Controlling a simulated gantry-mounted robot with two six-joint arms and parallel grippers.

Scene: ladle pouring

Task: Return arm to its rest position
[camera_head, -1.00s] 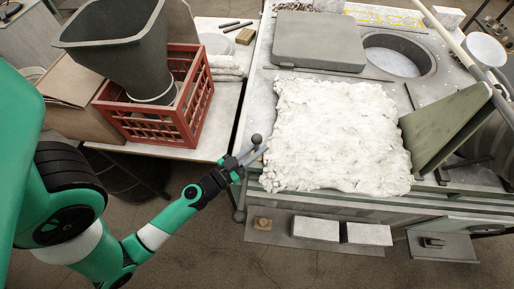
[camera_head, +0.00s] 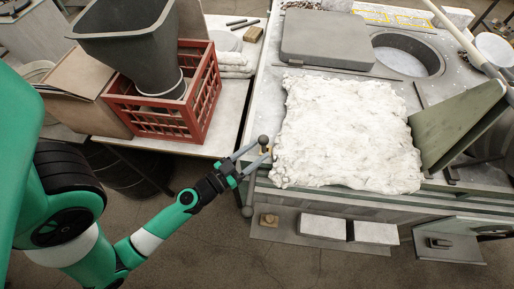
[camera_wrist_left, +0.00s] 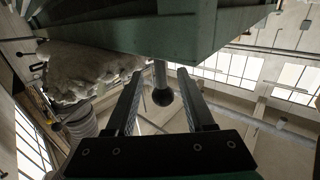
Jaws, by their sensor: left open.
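My left arm comes in from the left in the head view. Its gripper (camera_head: 254,156) is open, with the two fingers spread and nothing held between them. The fingertips are at the near left corner of the workbench, close to a dark ball-ended lever (camera_head: 263,140). In the left wrist view, the open fingers (camera_wrist_left: 163,85) frame a dark ball knob on a rod (camera_wrist_left: 162,97). I cannot tell whether they touch it. My right gripper is in neither view.
A white fluffy blanket (camera_head: 345,135) lies on the bench (camera_head: 262,90), with a grey flat block (camera_head: 327,38) and a round opening (camera_head: 408,62) behind. A red crate (camera_head: 205,98) holding a dark tapered bin (camera_head: 125,38) stands left. The floor (camera_head: 215,255) in front is open.

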